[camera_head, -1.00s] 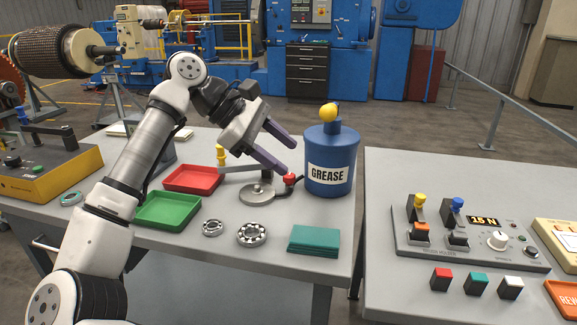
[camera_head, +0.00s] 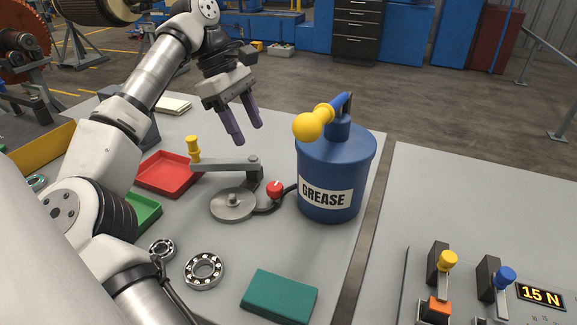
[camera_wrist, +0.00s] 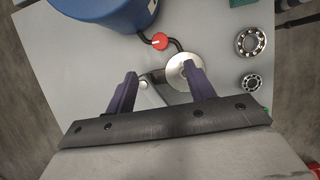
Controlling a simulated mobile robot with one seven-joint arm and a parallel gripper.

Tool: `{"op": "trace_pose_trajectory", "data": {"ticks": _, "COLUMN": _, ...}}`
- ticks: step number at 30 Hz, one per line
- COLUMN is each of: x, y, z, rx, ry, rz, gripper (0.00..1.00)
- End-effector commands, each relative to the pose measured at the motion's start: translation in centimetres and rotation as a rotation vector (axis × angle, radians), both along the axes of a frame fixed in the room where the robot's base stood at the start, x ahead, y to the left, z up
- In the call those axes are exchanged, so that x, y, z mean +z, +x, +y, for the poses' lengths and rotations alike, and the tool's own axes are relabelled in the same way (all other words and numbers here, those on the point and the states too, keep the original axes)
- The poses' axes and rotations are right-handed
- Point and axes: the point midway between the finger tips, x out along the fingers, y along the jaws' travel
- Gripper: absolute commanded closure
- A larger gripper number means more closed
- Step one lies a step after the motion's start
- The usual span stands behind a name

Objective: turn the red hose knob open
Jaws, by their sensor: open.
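The red hose knob (camera_head: 274,188) sits on a black hose between the grease drum and a round metal base, and a pale mark shows on its top. It also shows in the wrist view (camera_wrist: 159,41), beyond my fingertips. The blue grease drum (camera_head: 328,170) stands just right of the knob, with a yellow-tipped lever on top. My gripper (camera_head: 245,136) is open and empty, fingers pointing down, above and behind the knob and apart from it. In the wrist view my two purple fingers (camera_wrist: 160,82) stand apart, with part of the metal arm and base between and behind them.
A metal arm with a yellow handle (camera_head: 193,148) reaches over the round metal base (camera_head: 233,205). A red tray (camera_head: 165,177) lies to the left. Bearings (camera_head: 204,271) and a teal block (camera_head: 279,297) lie in front. A control panel is on the right table.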

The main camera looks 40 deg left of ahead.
Motion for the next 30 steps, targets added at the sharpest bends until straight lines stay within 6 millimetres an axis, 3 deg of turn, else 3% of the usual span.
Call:
{"op": "trace_pose_trajectory", "data": {"ticks": 5, "x": -1.1, "y": 0.1, "z": -0.4, "rx": -0.004, "ry": -0.003, "rz": 0.000, "gripper": 0.46}}
{"op": "trace_pose_trajectory", "data": {"ticks": 21, "x": -9.6, "y": 0.9, "z": -3.9, "rx": -0.003, "ry": -0.004, "rz": -0.001, "gripper": 0.46}}
{"op": "trace_pose_trajectory", "data": {"ticks": 30, "x": -12.5, "y": 1.2, "z": -5.1, "rx": -0.001, "ry": -0.001, "rz": -0.001, "gripper": 0.46}}
